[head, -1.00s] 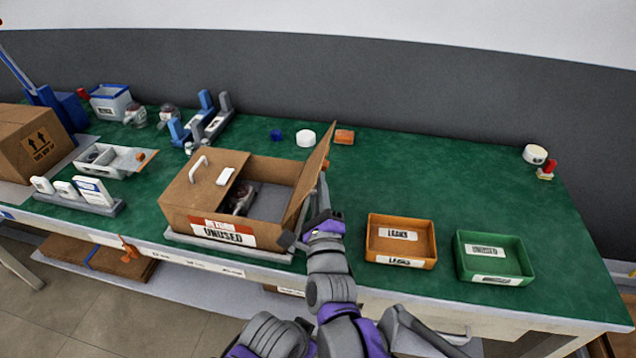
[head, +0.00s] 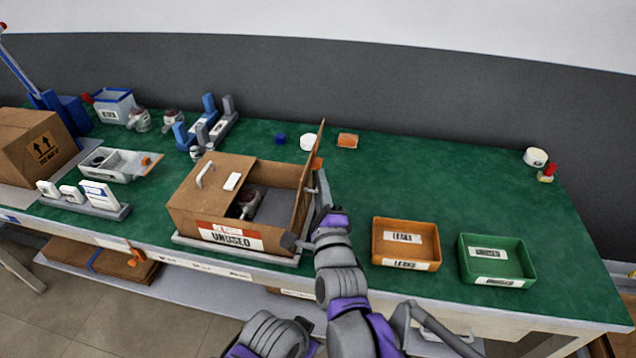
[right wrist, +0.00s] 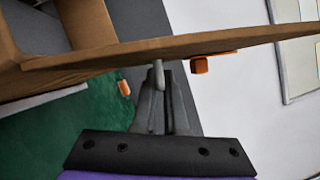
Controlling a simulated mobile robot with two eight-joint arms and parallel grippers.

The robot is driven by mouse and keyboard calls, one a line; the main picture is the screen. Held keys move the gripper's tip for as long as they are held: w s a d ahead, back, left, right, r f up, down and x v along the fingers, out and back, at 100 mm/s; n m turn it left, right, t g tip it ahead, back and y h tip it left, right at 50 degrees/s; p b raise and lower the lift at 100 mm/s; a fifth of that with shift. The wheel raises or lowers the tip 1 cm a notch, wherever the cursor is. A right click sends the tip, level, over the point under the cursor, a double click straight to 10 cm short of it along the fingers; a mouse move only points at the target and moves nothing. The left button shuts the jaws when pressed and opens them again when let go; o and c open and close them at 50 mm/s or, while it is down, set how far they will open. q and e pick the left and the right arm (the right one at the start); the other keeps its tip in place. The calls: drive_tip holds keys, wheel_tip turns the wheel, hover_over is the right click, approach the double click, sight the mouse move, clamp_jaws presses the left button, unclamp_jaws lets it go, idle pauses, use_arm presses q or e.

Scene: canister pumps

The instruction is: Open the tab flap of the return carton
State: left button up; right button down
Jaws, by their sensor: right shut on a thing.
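The brown return carton (head: 182,205) sits on the bench with a red and white "UNUSED" label on its front. Its left part is covered by a panel with a white handle, and its right part is open, with a dark round-ended object inside. The tab flap (head: 309,180) stands nearly upright at the carton's right side; in the right wrist view the flap (right wrist: 110,54) crosses the picture. My right gripper (right wrist: 160,100) is shut on the flap's small grey pull (right wrist: 158,74), on the flap's outer side. My left gripper is not in view.
An orange tray (head: 376,245) and a green tray (head: 464,262) stand to the right of my right arm. A white round lid (head: 307,142) and an orange block (head: 348,140) lie behind the carton.

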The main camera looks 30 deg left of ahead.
drive_tip(key=c, duration=1)
unclamp_jaws()
drive_tip(key=shift+o, duration=0.2)
drive_tip(key=shift+d, duration=0.1)
drive_tip(key=v, duration=1)
drive_tip(key=shift+s+d, duration=0.2)
drive_tip(key=shift+s, duration=0.05)
drive_tip(key=shift+f, duration=0.1)
